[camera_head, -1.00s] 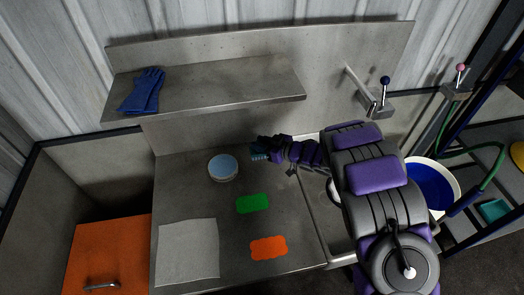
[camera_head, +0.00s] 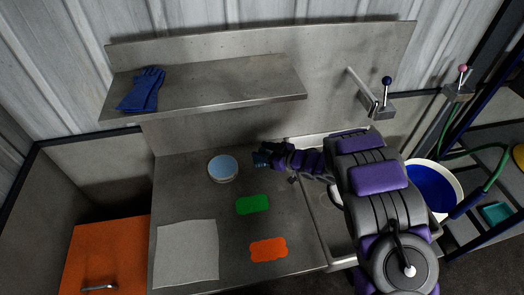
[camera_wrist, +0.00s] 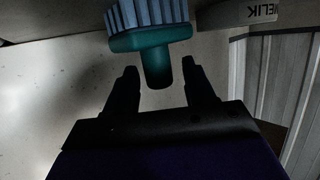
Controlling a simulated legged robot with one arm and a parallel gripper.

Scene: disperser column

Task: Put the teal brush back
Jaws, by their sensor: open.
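The teal brush (camera_wrist: 153,42) is in the wrist view, with pale blue bristles at the top and its stubby teal handle pointing toward my gripper. My gripper (camera_wrist: 160,82) is open, with one dark finger on each side of the handle end and visible gaps between. In the head view my gripper (camera_head: 266,159) is low over the steel counter, right of the round blue-topped tin. The brush is small and dark there, at the gripper's tip. Whether it touches the counter is hard to tell.
The round tin (camera_head: 222,168) is close to the left. A green sponge (camera_head: 252,204), an orange sponge (camera_head: 268,249) and a grey cloth (camera_head: 187,252) lie on the counter. A shelf (camera_head: 205,90) with blue gloves (camera_head: 142,89) is above. A sink is under my arm at right.

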